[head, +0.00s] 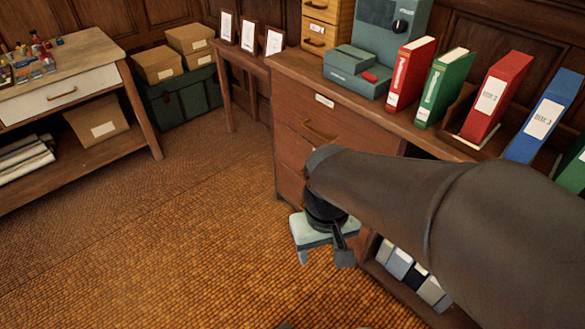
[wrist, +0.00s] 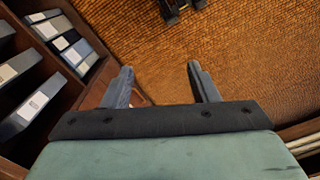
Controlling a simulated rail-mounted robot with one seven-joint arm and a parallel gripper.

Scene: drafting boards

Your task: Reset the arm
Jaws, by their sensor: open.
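My gripper (wrist: 160,70) is open in the wrist view. Nothing is held. In the head view my arm reaches in from the right edge, and the pale green gripper body (head: 312,231) hangs at its end. It is low in front of the wooden desk (head: 290,110), over the floor. Part of the gripper is hidden behind my arm in that view.
Red, green and blue binders (head: 541,117) stand on the desk beside a teal machine (head: 388,38). Grey files (head: 398,262) fill a low shelf under the desk near my gripper. A side table (head: 75,60) stands at left. The floor between is clear.

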